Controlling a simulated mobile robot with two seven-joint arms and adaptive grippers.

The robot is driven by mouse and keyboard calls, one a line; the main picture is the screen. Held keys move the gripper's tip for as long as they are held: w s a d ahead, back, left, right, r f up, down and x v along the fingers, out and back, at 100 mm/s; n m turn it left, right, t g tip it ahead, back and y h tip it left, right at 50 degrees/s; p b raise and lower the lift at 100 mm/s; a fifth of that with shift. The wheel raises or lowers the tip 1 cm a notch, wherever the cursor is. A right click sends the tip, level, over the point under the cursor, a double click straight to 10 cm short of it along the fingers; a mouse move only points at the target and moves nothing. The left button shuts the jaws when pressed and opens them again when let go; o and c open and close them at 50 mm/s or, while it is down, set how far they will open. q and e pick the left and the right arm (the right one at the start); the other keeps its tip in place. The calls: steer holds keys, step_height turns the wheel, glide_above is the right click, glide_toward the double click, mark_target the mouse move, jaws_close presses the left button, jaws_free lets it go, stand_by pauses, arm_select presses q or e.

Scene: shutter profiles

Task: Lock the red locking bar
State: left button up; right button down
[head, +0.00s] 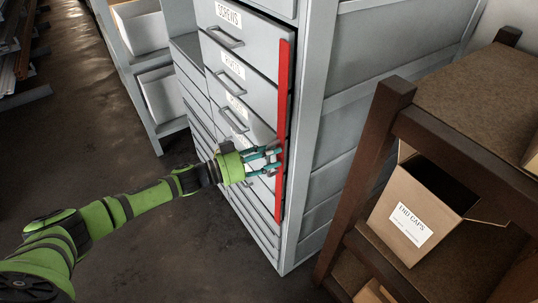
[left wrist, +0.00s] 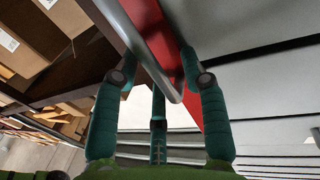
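The red locking bar (head: 284,95) is a long upright strip along the right front edge of the grey drawer cabinet. In the left wrist view the red bar (left wrist: 164,52) runs between my finger tips, with a grey metal rod or handle (left wrist: 152,62) in front of it. My left gripper (head: 275,159) is at the lower part of the bar, with its teal fingers around it. In the wrist view the gripper (left wrist: 160,62) has its fingers spread apart. I cannot tell whether they touch the bar. The fingers hide part of the bar. My right gripper is not in view.
The cabinet has several labelled drawers with handles (head: 226,38). A brown shelf rack (head: 381,120) stands close on the right with an open END CAPS carton (head: 408,215). A shelf with white bins (head: 160,97) is behind left.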

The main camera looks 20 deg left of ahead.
arm_select(q)
steer(key=shift+s, duration=0.1)
steer(key=v, duration=1.2)
steer(key=w+a+f+n+t+y, duration=0.1)
steer(key=a+f+n+y, duration=0.15)
steer(key=f, duration=0.55)
steer(key=w+a+f+n+t+y, duration=0.15)
steer(key=f+y, duration=0.25)
steer(key=f, duration=0.4)
steer(key=s+a+f+n+g+y, duration=0.1)
steer(key=s+f+g+y, duration=0.15)
steer(key=s+f, duration=0.4)
steer(key=s+a+f+n+g+y, duration=0.1)
steer(key=s+a+f+n+y, duration=0.15)
steer(key=f, duration=0.75)
steer(key=s+d+f+g+y, duration=0.1)
steer(key=s+d+f+g, duration=0.1)
steer(key=s+f, duration=0.5)
steer(key=s+d+f+g+y, duration=0.1)
steer(key=s+d+f+g, duration=0.1)
steer(key=s+f, duration=0.5)
steer(key=s+d+f+g, duration=0.1)
steer(key=s+d+g, duration=0.1)
steer(key=s, duration=0.8)
steer(key=s+d+f+g, duration=0.2)
steer(key=s+d, duration=0.3)
steer(key=s, duration=0.5)
steer(key=shift+s+g, duration=0.25)
steer(key=shift+g, duration=0.55)
